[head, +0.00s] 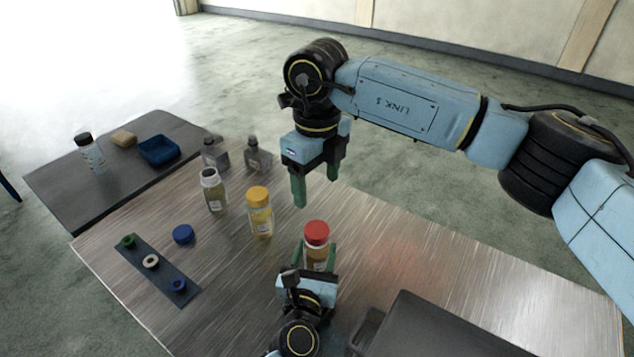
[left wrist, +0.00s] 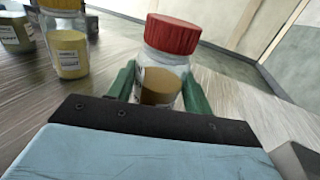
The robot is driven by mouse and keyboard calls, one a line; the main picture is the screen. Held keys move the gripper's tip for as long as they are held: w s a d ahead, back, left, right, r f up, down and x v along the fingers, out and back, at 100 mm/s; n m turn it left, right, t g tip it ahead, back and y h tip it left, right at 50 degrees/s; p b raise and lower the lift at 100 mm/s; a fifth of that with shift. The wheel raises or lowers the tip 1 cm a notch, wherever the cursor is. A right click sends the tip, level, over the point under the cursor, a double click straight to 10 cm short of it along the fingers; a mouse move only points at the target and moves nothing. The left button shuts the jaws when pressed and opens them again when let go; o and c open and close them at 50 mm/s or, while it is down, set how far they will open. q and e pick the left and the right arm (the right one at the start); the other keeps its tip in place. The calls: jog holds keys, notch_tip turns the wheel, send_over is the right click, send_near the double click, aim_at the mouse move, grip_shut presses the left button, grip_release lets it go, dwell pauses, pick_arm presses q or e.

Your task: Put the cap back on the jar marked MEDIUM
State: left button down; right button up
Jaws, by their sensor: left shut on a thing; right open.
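My left gripper (head: 317,262) is shut on the red-capped jar (head: 317,236), with a green finger on each side of its glass body. That jar also shows in the left wrist view (left wrist: 170,60), upright or slightly tilted; I cannot tell whether it touches the table. My right gripper (head: 315,182) is open and empty above the table, behind the red-capped jar. An uncapped jar (head: 214,192) stands at the table's left back. A loose blue cap (head: 183,234) lies in front of it. A yellow-capped jar (head: 260,213) stands between the other two. The label words are too small to read.
A dark strip (head: 157,274) with green, white and blue ring pieces lies at the left. Two grey bottles (head: 258,157) stand at the back. A dark side table (head: 60,180) holds a black-capped bottle (head: 90,153), a blue tray (head: 158,150) and a tan block (head: 123,138).

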pick_arm(q)
jog(key=c, duration=0.5)
grip_release()
jog(key=s+a, duration=0.1)
jog(key=s, duration=0.7)
jog(key=s+a, duration=0.1)
jog(key=s, duration=0.4)
jog(key=shift+a, duration=0.3)
